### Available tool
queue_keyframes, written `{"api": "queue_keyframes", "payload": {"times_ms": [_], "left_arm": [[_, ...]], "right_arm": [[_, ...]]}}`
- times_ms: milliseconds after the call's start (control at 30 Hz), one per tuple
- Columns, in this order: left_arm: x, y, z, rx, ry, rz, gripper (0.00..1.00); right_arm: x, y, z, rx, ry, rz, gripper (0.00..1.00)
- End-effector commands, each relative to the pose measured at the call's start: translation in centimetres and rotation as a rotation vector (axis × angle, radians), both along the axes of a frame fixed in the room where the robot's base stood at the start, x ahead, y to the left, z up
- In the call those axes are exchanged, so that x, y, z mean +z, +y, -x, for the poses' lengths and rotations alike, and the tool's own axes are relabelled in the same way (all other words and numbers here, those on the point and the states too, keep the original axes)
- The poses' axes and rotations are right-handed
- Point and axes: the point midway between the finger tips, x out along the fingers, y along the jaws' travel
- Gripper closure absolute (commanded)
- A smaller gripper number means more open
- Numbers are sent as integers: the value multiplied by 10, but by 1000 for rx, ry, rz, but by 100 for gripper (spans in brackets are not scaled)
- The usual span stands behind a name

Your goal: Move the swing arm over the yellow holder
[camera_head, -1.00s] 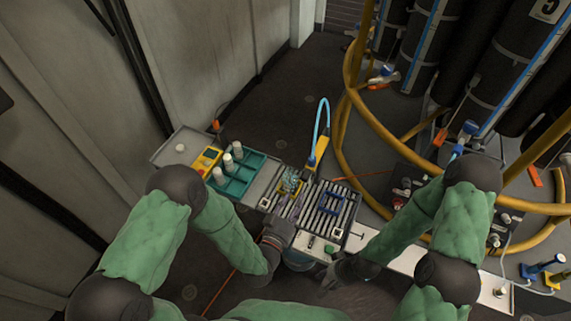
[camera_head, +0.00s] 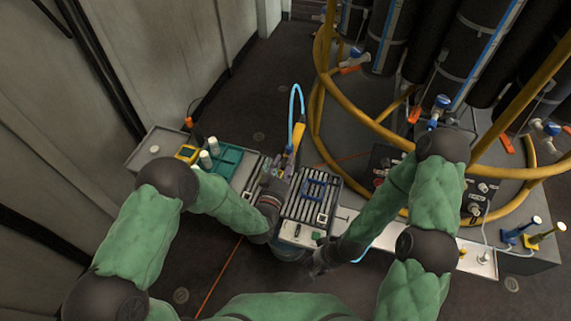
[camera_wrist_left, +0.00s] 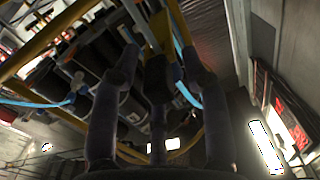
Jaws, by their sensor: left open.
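A yellow piece (camera_head: 298,134) with a looping light-blue hose (camera_head: 293,98) stands at the far edge of the worktop; it may be the swing arm, but I cannot be sure. My left gripper (camera_head: 280,173) is just on the near side of it. In the left wrist view, the open fingers (camera_wrist_left: 158,75) point toward a yellow part (camera_wrist_left: 159,28) and blue hose; contact cannot be told. A small yellow holder (camera_head: 544,236) stands at the far right beside a blue one (camera_head: 517,233). My right gripper (camera_head: 316,265) is low near the worktop's front edge, its fingers too dark to read.
A ribbed grey plate (camera_head: 327,212) with a blue square frame (camera_head: 314,189) lies right of my left gripper. A teal tray (camera_head: 227,160) with white cylinders is on the left. Yellow pipes (camera_head: 362,116) and black cylinders (camera_head: 424,45) crowd the upper right.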

Motion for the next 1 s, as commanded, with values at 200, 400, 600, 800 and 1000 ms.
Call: {"api": "queue_keyframes", "payload": {"times_ms": [200,400,600,800,1000], "left_arm": [[0,-1,-1,0,1,0,55],[0,-1,-1,0,1,0,89],[1,-1,-2,0,-1,0,100],[2,0,-2,-2,-3,1,100],[2,0,-3,-6,-6,2,100]], "right_arm": [[0,0,0,0,0,0,60],[0,0,0,0,0,0,60],[0,0,0,0,0,0,60],[0,0,0,0,0,0,60],[-1,0,0,0,0,0,60]]}}
